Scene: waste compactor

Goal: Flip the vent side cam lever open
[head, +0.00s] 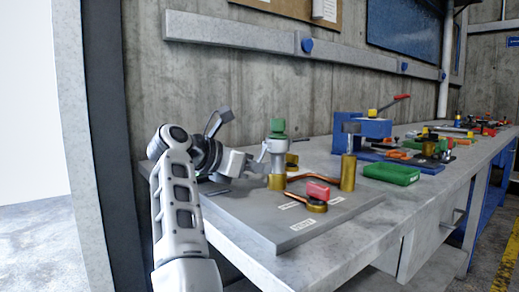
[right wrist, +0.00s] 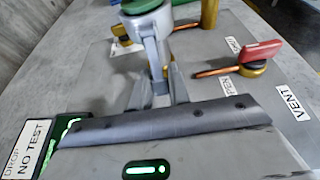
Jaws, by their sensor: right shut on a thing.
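A grey metal coupling (head: 277,152) with a green cap (head: 277,127) stands on a brass base on the grey board. A grey cam lever (right wrist: 155,62) hangs down its near side. My right gripper (head: 256,161) reaches the coupling from the left. In the right wrist view, its fingers (right wrist: 157,94) are shut on the lower end of the grey lever. A VENT label (right wrist: 290,103) lies on the board by a brass valve with a red handle (right wrist: 247,52), apart from my gripper. The red handle also shows in the head view (head: 318,190). My left gripper is out of view.
Copper pipes and a tall brass post (head: 348,172) stand right of the coupling. A green tray (head: 391,174) and a blue press (head: 362,130) lie farther along the bench. A concrete wall is behind. The board's front left area is clear.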

